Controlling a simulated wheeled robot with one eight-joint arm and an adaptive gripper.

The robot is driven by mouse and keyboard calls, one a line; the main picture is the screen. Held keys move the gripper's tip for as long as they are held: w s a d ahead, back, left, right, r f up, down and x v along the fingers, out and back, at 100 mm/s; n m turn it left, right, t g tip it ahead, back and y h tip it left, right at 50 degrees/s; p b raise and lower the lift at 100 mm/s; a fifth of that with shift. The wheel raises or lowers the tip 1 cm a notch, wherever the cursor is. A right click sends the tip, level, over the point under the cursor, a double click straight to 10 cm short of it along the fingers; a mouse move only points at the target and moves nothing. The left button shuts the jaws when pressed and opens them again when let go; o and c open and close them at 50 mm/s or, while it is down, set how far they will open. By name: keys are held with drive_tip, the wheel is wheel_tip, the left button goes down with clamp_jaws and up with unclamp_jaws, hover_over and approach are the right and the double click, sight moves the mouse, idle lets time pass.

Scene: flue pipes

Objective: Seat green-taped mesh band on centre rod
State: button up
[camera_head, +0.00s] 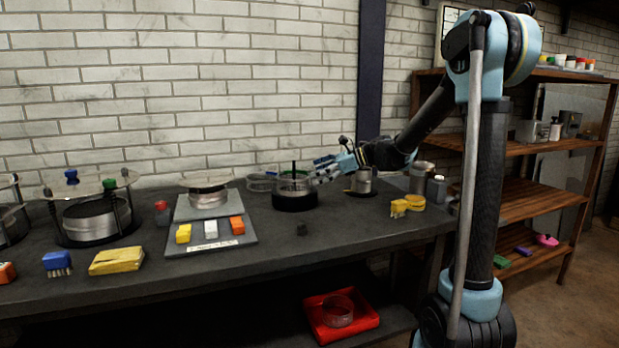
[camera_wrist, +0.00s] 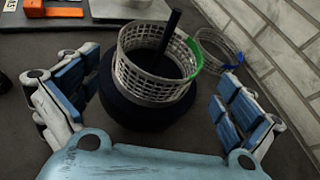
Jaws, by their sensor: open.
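The pale mesh band (camera_wrist: 150,85) with green tape (camera_wrist: 196,56) on its right side is around the dark centre rod (camera_wrist: 168,40) in the wrist view. It sits on, or just above, a dark round base (camera_wrist: 125,113); I cannot tell whether its lower rim is fully down. In the head view the band (camera_head: 292,185), rod (camera_head: 294,166) and black base (camera_head: 295,202) stand towards the back of the bench. My gripper (camera_wrist: 160,66) is open, with one finger on each side of the band and apart from it. My gripper (camera_head: 322,170) also shows in the head view, just right of the band.
A second mesh ring (camera_wrist: 210,38) lies behind, near the brick wall. A metal pot (camera_head: 363,182) stands right of my gripper. A board (camera_head: 212,245) with coloured blocks is at left.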

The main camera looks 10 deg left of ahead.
drive_tip(key=v, duration=0.8)
drive_tip(key=shift+d, duration=0.3)
drive_tip(key=shift+w+r, duration=0.1)
